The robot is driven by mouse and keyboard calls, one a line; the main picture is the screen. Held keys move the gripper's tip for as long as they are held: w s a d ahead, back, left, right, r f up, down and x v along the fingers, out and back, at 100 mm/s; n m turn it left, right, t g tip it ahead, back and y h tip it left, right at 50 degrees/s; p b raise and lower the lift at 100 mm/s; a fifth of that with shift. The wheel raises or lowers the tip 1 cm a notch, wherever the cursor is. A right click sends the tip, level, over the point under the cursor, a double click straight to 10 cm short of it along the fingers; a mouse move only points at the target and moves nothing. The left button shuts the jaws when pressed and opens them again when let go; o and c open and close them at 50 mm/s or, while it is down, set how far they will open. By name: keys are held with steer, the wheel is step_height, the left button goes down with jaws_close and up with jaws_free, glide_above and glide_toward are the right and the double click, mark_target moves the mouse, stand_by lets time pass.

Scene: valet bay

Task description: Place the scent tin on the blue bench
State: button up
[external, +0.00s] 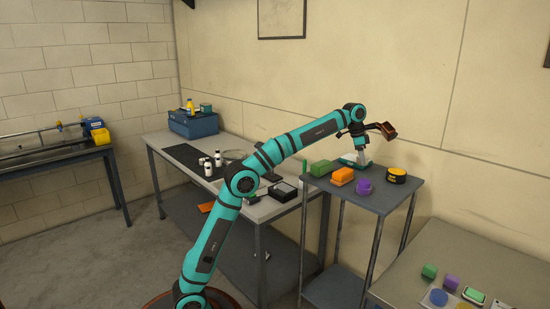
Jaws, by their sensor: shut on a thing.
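My gripper (382,131) is at the end of the raised arm, above the tall narrow blue-grey stand (345,192). It is shut on a small dark brown thing (388,130), held clear of the surface. It is too small to tell whether this is the scent tin. A round black and yellow tin-like thing (396,175) lies on the stand, below and right of my gripper. The stand has a blue-grey top; a bench at the far left (52,156) is also bluish. I cannot tell for sure which is the blue bench.
The stand also holds a green block (321,168), an orange thing (342,176), a purple thing (364,187) and a teal thing with a grey upright part (362,160). A long grey table (240,202) with bottles and a blue box (193,124) stands left. Another table (470,256) is front right.

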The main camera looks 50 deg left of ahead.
steer(key=s+d+m, duration=0.1)
steer(key=s+d, duration=0.3)
steer(key=d, duration=0.3)
steer(key=s+d+m, duration=0.1)
steer(key=s+d, duration=0.3)
steer(key=d, duration=0.3)
steer(key=s+d+f+m+g, duration=0.1)
steer(key=s+d, duration=0.4)
steer(key=d, duration=0.2)
steer(key=shift+d+m, duration=0.4)
steer(key=s+d+f, duration=0.5)
steer(key=s+d, duration=0.1)
steer(key=d, duration=0.2)
steer(key=m, duration=0.1)
glide_above(402, 288)
steer(key=s+a+f+x, duration=0.1)
steer(key=a+x, duration=0.1)
steer(key=x, duration=0.8)
steer(key=shift+a+h, duration=0.3)
steer(key=shift+a, duration=0.15)
steer(key=shift+f, duration=5)
steer(key=shift+f, duration=0.15)
